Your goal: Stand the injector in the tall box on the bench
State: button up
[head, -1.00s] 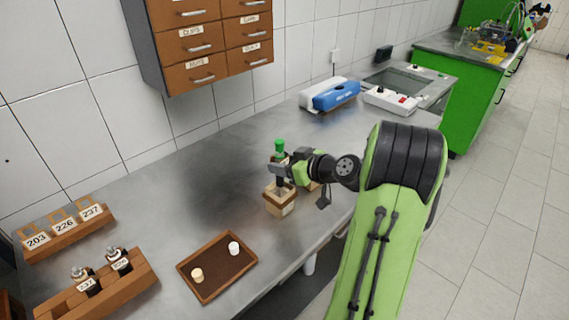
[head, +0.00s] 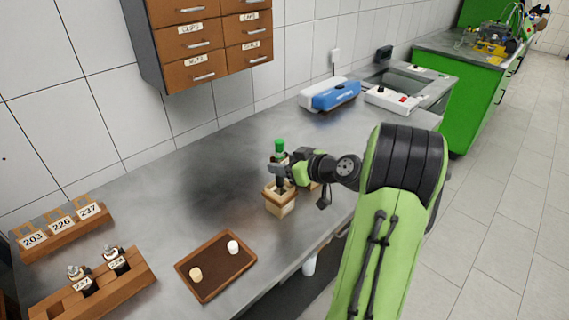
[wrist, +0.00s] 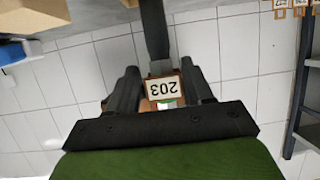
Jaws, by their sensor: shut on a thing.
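The injector has a green top (head: 279,146) and a dark lower body. In the wrist view its label reads 203 (wrist: 164,88), upside down. My gripper (head: 279,173) is shut on it and holds it about upright. The wrist view shows the jaws (wrist: 165,92) on either side of the label and a dark shaft running to the upper edge. The tall wooden box (head: 281,206) stands on the bench directly below my gripper. The injector's lower end is at the box's opening; I cannot tell how deep it is, since the gripper covers part of it.
A brown tray (head: 213,284) with two small caps lies left of the box. A rack with two injectors (head: 92,286) and a rack with labels 203, 226 and 237 (head: 62,227) stand at the left. A blue device (head: 335,95) is farther back. The bench behind the box is clear.

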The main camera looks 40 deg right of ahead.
jog(key=shift+f, duration=0.1)
jog(key=shift+f+b, duration=0.5)
jog(key=shift+b, duration=0.25)
jog(key=shift+f+b, duration=0.45)
jog(key=shift+b, duration=0.1)
jog(key=shift+f+b, duration=0.3)
jog(key=shift+b, duration=0.15)
jog(key=shift+f+b, duration=1.15)
jog(key=shift+b, duration=0.5)
jog(key=o, duration=1.7)
